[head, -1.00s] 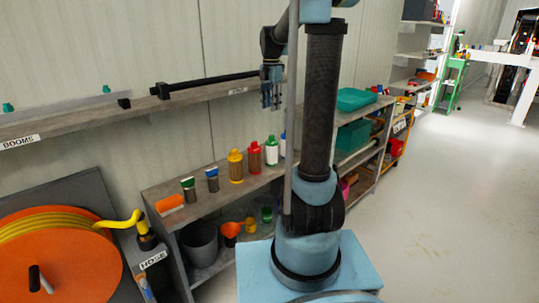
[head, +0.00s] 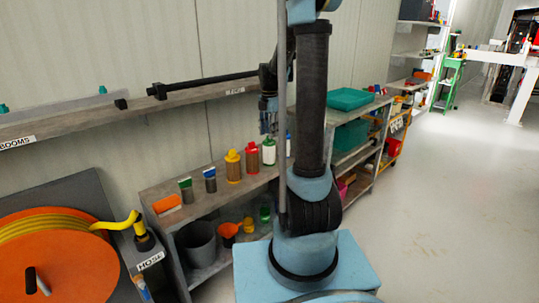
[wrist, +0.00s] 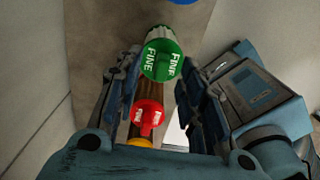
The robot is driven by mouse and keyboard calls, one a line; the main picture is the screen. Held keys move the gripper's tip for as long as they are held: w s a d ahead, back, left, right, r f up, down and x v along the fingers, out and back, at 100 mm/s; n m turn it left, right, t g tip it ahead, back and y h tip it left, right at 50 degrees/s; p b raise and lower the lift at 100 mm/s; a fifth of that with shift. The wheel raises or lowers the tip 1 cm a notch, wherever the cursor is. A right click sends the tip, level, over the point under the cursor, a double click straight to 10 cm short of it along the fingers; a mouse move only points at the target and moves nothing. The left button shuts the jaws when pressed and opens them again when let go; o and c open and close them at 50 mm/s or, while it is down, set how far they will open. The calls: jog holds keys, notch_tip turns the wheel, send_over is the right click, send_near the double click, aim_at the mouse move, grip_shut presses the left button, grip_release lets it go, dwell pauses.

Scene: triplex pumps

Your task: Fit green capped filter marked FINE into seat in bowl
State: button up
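In the wrist view a green cap (wrist: 162,60) marked FINE on a pale filter lies between the fingers of my gripper (wrist: 155,75). The fingers are apart, with a gap seen on each side of the cap. In the head view this green-capped white filter (head: 268,155) stands upright on the shelf top, and my gripper (head: 268,122) hangs just above it, pointing down. I cannot make out a bowl with a seat in either view.
A blue one (head: 288,140) is on the other side. Smaller green-topped (head: 187,190) and blue-topped (head: 210,180) items stand further left. The wall is close behind.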

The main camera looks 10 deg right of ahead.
jog(key=shift+f, duration=1)
grip_shut()
jog(key=shift+r, duration=0.1)
